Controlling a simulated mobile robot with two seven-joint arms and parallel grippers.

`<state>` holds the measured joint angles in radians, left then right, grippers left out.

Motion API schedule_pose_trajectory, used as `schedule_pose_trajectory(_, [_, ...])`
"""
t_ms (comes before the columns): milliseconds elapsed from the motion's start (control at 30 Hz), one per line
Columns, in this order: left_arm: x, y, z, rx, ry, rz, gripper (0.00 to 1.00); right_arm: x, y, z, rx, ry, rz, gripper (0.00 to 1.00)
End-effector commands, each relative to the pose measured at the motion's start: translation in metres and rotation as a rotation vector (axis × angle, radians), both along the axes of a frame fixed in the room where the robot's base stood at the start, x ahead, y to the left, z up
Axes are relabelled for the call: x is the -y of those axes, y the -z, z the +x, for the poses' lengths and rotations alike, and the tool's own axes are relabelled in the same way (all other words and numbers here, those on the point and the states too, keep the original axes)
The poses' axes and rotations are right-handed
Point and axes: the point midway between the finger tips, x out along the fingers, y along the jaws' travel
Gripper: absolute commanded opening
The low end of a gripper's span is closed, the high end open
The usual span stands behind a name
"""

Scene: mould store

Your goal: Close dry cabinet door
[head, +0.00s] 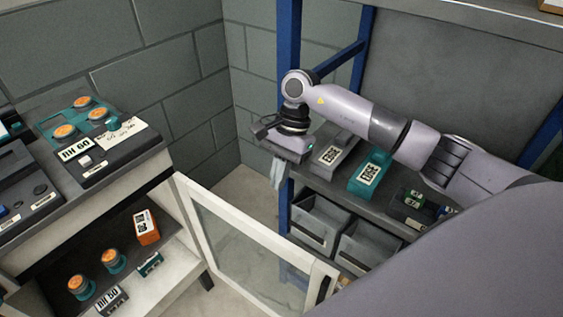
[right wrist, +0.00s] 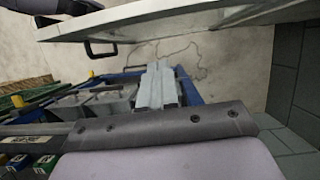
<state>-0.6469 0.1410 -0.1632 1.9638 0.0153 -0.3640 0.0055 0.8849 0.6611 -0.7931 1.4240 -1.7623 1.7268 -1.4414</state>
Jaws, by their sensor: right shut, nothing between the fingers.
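The dry cabinet (head: 58,251) stands at the left in the head view, with its interior shelves showing. Its glass door (head: 181,181) has a pale frame and stands open, swung out to the right towards the blue rack. A dark handle (head: 324,288) is at the door's far right end. In the right wrist view the door (right wrist: 190,22) crosses the top, with its black handle (right wrist: 101,48) at the left. My right gripper (head: 277,174) is shut and empty, pointing down beside the rack's blue post, apart from the door. It also shows in the right wrist view (right wrist: 159,72). My left gripper is not in view.
A blue-framed rack (head: 288,40) at the right holds boxes, a teal case (head: 370,173) and grey bins (head: 318,222). Orange-topped jars (head: 112,260) and an orange box (head: 146,227) stand inside the cabinet. A block wall (head: 170,75) closes the back. Some floor shows between cabinet and rack.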

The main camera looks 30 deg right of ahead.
Motion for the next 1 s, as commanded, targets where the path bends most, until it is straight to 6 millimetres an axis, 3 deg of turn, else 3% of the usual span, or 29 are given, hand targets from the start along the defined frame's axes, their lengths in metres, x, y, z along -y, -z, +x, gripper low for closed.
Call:
schedule_pose_trajectory(200, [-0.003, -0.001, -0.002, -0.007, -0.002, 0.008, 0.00, -0.017, 0.043, -0.008, -0.004, -0.001, 0.004, 0.00])
schedule_pose_trajectory(500, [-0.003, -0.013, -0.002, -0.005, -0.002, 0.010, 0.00, -0.049, 0.041, -0.023, 0.001, -0.001, 0.003, 0.00])
schedule_pose_trajectory(1000, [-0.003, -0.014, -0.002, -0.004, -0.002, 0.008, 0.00, -0.052, 0.042, -0.024, 0.001, 0.002, 0.002, 0.00])
